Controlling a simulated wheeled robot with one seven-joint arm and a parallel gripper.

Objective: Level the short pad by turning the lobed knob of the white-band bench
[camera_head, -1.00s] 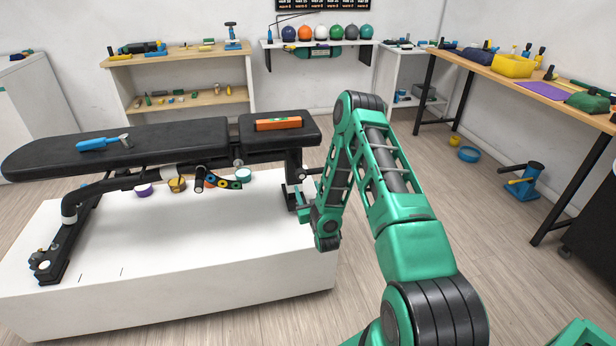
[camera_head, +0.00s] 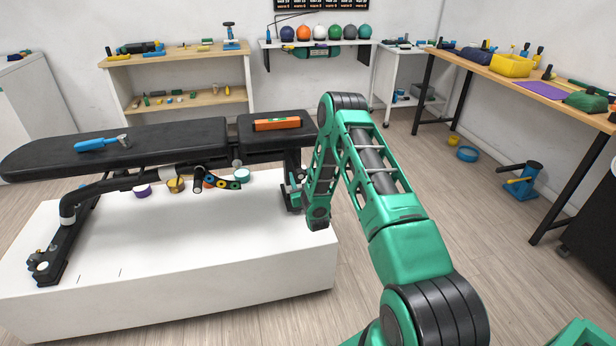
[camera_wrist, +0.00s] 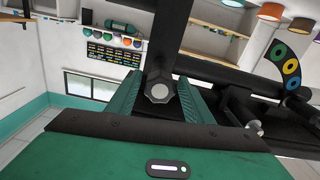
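The bench has a long black pad (camera_head: 60,153) and a short black pad (camera_head: 247,133) at its right end. An orange level (camera_head: 277,124) lies on the short pad; its bubble is too small to read. A white band (camera_head: 68,219) shows on the bench frame at left. In the wrist view, a pale many-sided knob (camera_wrist: 159,92) sits in front of a dark upright post, between the two green fingers of my gripper (camera_wrist: 160,84). The fingers stand apart, and I see no clear grip on it. In the head view my arm hides most of the gripper, beside the right post.
The bench stands on a white platform (camera_head: 190,265).

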